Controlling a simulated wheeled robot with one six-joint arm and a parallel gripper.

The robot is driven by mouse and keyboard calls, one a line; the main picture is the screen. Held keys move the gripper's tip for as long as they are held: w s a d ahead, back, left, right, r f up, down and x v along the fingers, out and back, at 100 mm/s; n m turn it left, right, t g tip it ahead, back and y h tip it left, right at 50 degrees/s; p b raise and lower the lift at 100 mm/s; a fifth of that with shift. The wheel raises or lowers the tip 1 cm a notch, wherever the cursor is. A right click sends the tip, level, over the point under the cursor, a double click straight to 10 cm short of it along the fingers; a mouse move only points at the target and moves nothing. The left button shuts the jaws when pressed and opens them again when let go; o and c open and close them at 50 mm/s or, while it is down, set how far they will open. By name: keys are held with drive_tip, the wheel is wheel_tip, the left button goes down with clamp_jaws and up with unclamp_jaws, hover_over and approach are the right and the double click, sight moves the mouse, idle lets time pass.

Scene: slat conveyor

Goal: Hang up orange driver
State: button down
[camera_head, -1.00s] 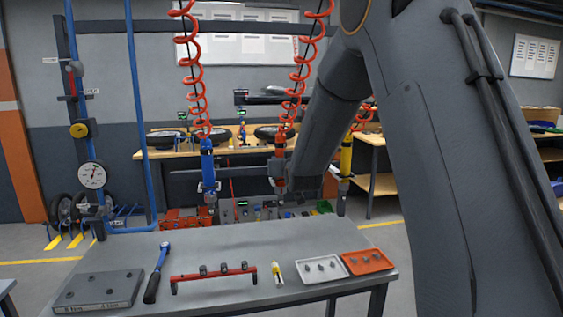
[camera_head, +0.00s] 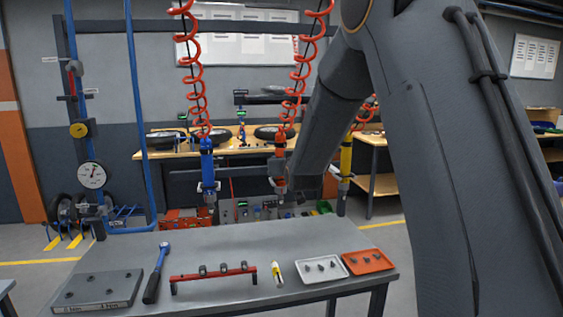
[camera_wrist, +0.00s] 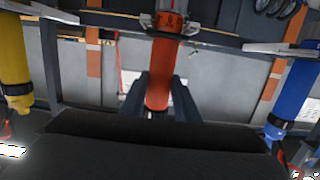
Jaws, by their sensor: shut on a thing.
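The orange driver (camera_head: 280,168) hangs upright below a red coiled hose, between the blue driver and the yellow driver. In the wrist view the orange driver (camera_wrist: 162,75) stands between the two dark fingers of my gripper (camera_wrist: 160,95), which is shut on its body. A grey holder (camera_wrist: 172,22) shows around or against the driver's collar; I cannot tell if the driver is seated in it. In the head view my forearm hides part of this area, and the fingers are hard to make out.
The blue driver (camera_head: 207,165) and yellow driver (camera_head: 345,165) hang on either side, close to my arm. Below is a grey table (camera_head: 220,250) with a torque wrench (camera_head: 157,272), a red rack (camera_head: 213,273), a white tray (camera_head: 322,270) and an orange tray (camera_head: 368,262).

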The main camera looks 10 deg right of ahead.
drive_tip(key=shift+f+b, duration=0.3)
drive_tip(key=shift+b, duration=0.05)
idle(0.6)
drive_tip(key=c, duration=1.3)
unclamp_jaws()
drive_tip(key=shift+f, duration=0.1)
drive_tip(key=shift+s, duration=0.2)
drive_tip(key=shift+s+r+b, duration=0.2)
drive_tip(key=shift+s+b, duration=0.25)
drive_tip(key=shift+s, duration=0.8)
drive_tip(key=shift+s+r+b, duration=0.2)
drive_tip(key=shift+s+b, duration=0.25)
drive_tip(key=shift+s, duration=0.75)
drive_tip(key=shift+s+r+b, duration=0.2)
drive_tip(key=shift+s+b, duration=0.25)
drive_tip(key=shift+s, duration=0.8)
